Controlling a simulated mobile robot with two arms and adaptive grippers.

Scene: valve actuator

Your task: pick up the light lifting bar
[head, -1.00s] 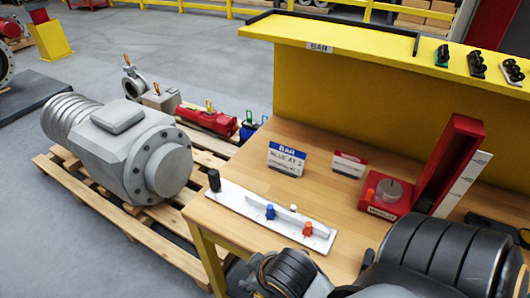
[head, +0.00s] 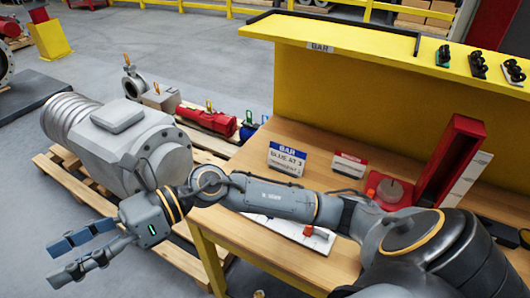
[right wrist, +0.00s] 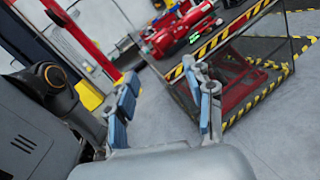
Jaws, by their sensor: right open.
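A pale bar piece on a white base (head: 296,233) lies on the wooden table, mostly hidden behind my right arm in the head view. An orange knob (head: 308,231) shows at its right end. I take it for the light lifting bar but cannot be sure. My right gripper (head: 57,262) is open and empty, out over the floor at the lower left, well left of the table. In the right wrist view its fingers (right wrist: 162,82) are apart with nothing between them. My left gripper is not in view.
A grey valve actuator (head: 130,150) lies on a wooden pallet (head: 92,193) left of the table. A yellow shelf (head: 350,45) stands behind. Floor is clear at the left.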

